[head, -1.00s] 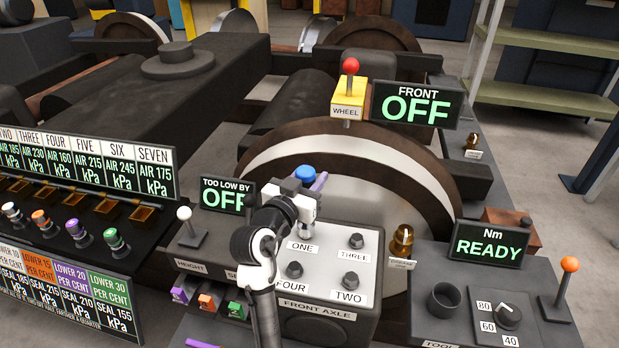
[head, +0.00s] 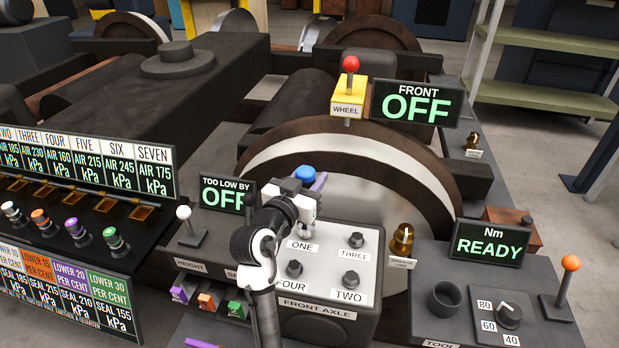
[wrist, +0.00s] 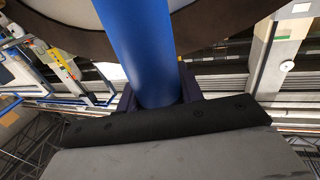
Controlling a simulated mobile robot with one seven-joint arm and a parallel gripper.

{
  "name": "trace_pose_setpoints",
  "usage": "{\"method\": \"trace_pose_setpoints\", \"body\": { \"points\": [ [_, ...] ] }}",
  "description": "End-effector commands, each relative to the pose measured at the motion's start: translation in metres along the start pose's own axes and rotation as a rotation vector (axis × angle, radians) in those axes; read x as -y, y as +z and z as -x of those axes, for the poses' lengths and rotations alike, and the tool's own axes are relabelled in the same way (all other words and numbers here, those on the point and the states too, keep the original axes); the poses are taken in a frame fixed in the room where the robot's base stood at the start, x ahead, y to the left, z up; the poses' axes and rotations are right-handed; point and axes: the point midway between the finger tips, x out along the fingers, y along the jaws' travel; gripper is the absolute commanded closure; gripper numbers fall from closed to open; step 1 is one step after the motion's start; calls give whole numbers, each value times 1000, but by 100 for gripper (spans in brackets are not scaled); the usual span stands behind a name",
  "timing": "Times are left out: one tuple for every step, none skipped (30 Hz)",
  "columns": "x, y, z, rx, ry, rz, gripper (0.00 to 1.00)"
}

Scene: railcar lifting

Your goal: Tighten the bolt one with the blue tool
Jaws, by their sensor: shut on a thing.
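The blue tool (head: 305,173) is upright above the bolt position labelled ONE (head: 302,246) on the grey front axle box. My gripper (head: 308,190) is shut on the blue tool. In the wrist view the tool is a thick blue shaft (wrist: 142,50) between the fingers. Bolt one itself is hidden under the tool and my gripper, so I cannot tell whether the tool touches it. The bolts THREE (head: 356,240), FOUR (head: 294,268) and TWO (head: 351,278) are bare. The Nm display (head: 488,243) reads READY.
An empty tool holder (head: 443,299) and a dial (head: 508,315) marked 80, 60, 40 stand at right, beside an orange-knobbed lever (head: 566,285). The wheel (head: 350,160) rises behind the axle box. A white-knobbed lever (head: 187,228) stands at left. The FRONT display (head: 416,104) reads OFF.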

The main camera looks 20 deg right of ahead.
Motion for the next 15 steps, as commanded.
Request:
{"method": "trace_pose_setpoints", "body": {
  "points": [
    [0, 0, 0, -3, 0, -1, 95],
    [0, 0, 0, -3, 0, -1, 95],
    [0, 1, 0, -3, 0, -1, 95],
    [0, 1, 0, -3, 0, -1, 95],
    [0, 2, 0, -2, 0, -1, 95],
    [0, 2, 0, -2, 0, -1, 95],
    [0, 3, 0, -2, 0, -1, 95],
    [0, 3, 0, -2, 0, -1, 95],
    [0, 4, 0, -1, 0, 0, 95],
    [0, 4, 0, -1, 0, 0, 95],
    [0, 5, 0, -1, 0, 0, 95],
    [0, 5, 0, 0, 0, 0, 95],
    [0, 6, 0, 0, 0, 0, 95],
    [0, 6, 0, 0, 0, 0, 95],
    [0, 7, 0, 0, 0, 0, 95]
  ]
}}
